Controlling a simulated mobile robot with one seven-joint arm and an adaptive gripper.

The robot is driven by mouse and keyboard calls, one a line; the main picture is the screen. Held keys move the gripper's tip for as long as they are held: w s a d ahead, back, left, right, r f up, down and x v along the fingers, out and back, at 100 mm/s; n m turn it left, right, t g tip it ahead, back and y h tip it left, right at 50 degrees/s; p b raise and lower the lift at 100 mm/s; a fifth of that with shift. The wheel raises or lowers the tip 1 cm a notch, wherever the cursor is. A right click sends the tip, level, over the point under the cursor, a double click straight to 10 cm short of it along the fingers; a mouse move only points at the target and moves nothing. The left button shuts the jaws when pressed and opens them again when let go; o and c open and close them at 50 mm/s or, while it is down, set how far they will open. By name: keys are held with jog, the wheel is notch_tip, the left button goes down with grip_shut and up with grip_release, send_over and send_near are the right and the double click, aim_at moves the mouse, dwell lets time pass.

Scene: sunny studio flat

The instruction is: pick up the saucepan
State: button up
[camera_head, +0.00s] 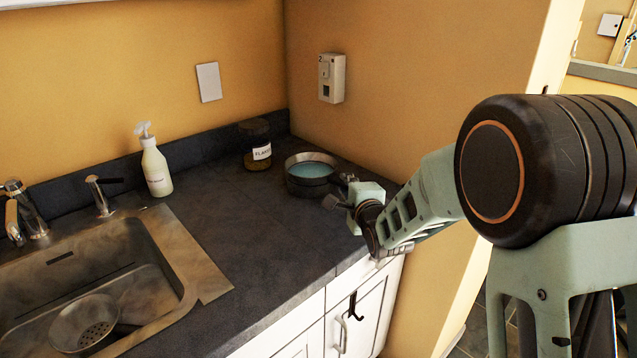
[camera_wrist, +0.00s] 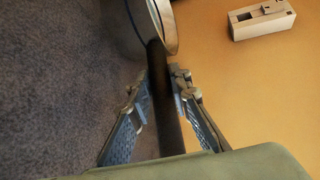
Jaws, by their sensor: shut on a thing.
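The saucepan (camera_head: 311,172) is a dark metal pan with a pale blue inside, at the back right corner of the dark counter. My gripper (camera_head: 340,190) is at its right side, low over the counter. In the wrist view, the saucepan's rim (camera_wrist: 166,22) shows at the top and its dark handle runs down between the two fingers of my gripper (camera_wrist: 160,88), which are shut on it. The saucepan looks level. I cannot tell whether its base touches the counter.
A dark jar with a white label (camera_head: 256,145) stands behind and left of the saucepan. A white pump bottle (camera_head: 155,168) stands by the steel sink (camera_head: 180,250), which holds a colander (camera_head: 86,322). A wall box (camera_head: 332,78) hangs above. The counter middle (camera_head: 235,215) is clear.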

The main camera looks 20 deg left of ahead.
grip_shut()
jog(key=shift+w+a+r, duration=0.1)
jog(key=shift+r, duration=0.15)
